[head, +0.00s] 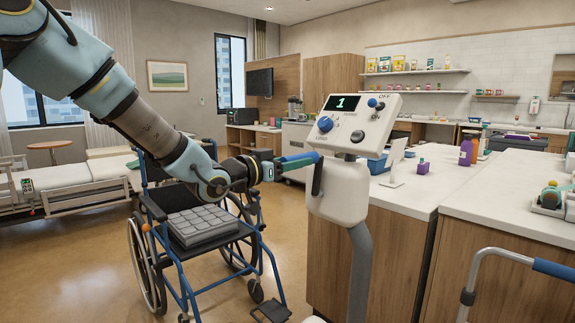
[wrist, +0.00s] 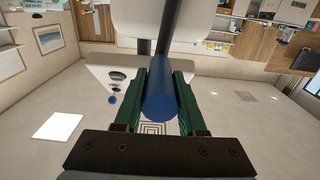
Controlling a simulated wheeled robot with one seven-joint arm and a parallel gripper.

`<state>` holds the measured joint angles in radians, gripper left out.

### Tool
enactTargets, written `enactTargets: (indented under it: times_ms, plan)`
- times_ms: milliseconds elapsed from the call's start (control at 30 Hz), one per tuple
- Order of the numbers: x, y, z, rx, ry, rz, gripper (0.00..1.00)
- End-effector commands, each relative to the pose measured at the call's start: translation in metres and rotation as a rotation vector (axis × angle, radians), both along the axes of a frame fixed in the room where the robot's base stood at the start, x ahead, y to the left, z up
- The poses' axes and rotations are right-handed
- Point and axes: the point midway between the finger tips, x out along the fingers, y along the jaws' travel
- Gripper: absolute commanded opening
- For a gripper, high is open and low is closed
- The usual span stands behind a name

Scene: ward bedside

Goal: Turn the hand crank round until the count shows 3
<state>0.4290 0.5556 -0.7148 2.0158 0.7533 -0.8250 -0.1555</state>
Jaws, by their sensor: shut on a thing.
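The crank device is a white unit (head: 337,192) on a grey curved post, with a sloped control panel. The hand crank has a blue grip (head: 302,158) pointing left and a dark crank arm (head: 317,178) at the unit's left side. My gripper (head: 284,164) comes from the left and is shut on the blue grip. In the wrist view the blue grip (wrist: 160,103) lies between the two green fingers of my gripper (wrist: 160,78). The fingers partly hide the grip's sides.
A wheelchair (head: 205,235) with a grey cushion stands below my arm. A wood-fronted counter (head: 480,200) with bottles and boxes stands close behind and right of the device. A bed (head: 60,185) is at the far left. Open floor shows at the lower left.

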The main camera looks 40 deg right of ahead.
Motion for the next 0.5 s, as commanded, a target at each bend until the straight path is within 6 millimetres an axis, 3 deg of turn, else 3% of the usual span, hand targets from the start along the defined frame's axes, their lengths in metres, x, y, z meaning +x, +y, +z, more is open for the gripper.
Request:
enactTargets:
  times_ms: [267, 500]
  plan:
    - [-0.004, 0.0, -0.003, 0.007, 0.002, -0.004, 0.0]
    - [-0.036, 0.002, -0.021, 0.009, 0.0, -0.007, 0.0]
